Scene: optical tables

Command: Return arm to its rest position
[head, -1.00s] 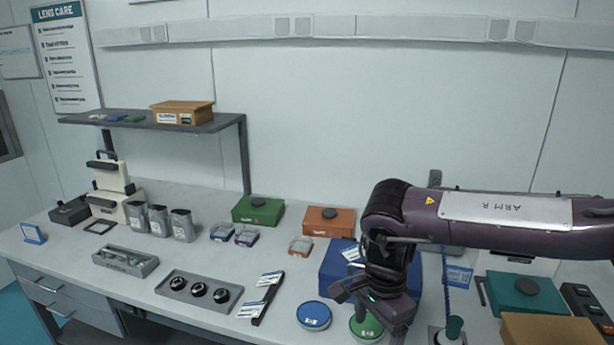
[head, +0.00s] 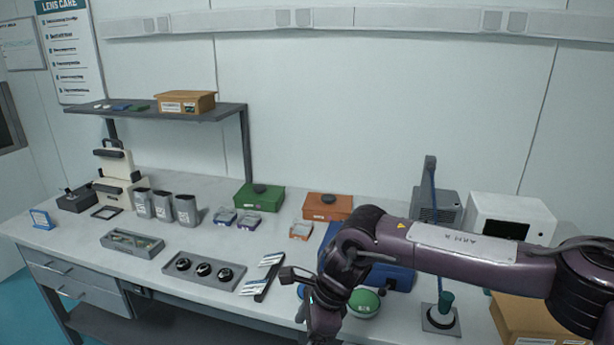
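My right arm (head: 440,241), a purple arm marked ARM R, comes in from the right and reaches over the front of the bench. Its gripper (head: 302,298) points down near the bench's front edge, left of a green round case (head: 363,303). Nothing shows held in it, but its fingertips are partly hidden and I cannot tell their opening. My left arm and gripper are not in view.
The arm partly covers a blue box (head: 398,280). A lens tray (head: 170,272), dark strip with cards (head: 264,285), green box (head: 259,198) and orange box (head: 328,206) are left of or behind it. A green-topped stand (head: 441,319) and cardboard box (head: 540,325) are at right.

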